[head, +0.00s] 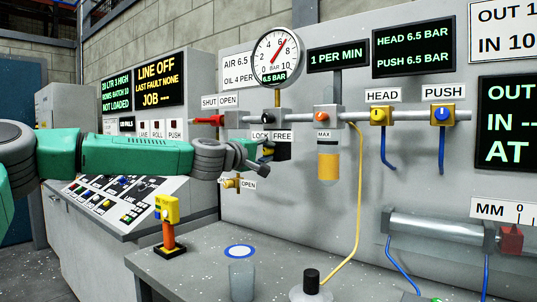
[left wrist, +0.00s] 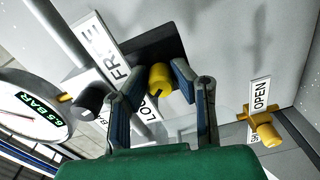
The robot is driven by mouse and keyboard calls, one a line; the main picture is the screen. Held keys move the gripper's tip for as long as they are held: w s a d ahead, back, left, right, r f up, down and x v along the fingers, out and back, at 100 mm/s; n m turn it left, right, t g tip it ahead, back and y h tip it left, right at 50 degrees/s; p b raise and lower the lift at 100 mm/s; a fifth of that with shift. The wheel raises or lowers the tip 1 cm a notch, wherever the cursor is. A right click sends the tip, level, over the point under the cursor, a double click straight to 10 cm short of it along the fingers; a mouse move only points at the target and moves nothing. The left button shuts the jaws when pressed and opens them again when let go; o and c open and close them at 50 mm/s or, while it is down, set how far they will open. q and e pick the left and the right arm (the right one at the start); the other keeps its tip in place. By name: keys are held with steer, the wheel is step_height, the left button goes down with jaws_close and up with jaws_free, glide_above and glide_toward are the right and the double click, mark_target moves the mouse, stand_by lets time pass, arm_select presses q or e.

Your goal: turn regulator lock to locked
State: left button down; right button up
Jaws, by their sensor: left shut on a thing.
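The regulator lock is a small yellow knob (left wrist: 160,77) in front of a dark plate, between the FREE sign (left wrist: 118,66) and the partly hidden LOCK sign. In the head view it is mostly hidden behind my fingers, below the LOCK (head: 260,135) and FREE (head: 283,135) signs. My left gripper (head: 262,155) is at the panel there. In the left wrist view its blue-padded fingers (left wrist: 157,88) stand on both sides of the yellow knob, shut on it. I cannot tell which way the knob points. My right gripper is not in view.
A round gauge (head: 276,57) and a red shut/open handle (head: 207,120) are above. A yellow valve (left wrist: 266,131) with an OPEN sign is close below. A yellow box on an orange post (head: 168,222) and a grey cup (head: 241,277) stand in front.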

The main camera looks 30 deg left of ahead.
arm_select(q)
steer(key=shift+a+f, duration=0.1)
steer(key=shift+a, duration=0.1)
steer(key=c, duration=1.5)
jaws_free()
steer(key=shift+o, duration=0.7)
steer(key=shift+a+f, duration=0.1)
steer(key=shift+a, duration=0.1)
steer(key=s+a, duration=0.1)
steer(key=s, duration=1.1)
steer(key=shift+w+a+f, duration=0.1)
steer(key=shift+f, duration=0.05)
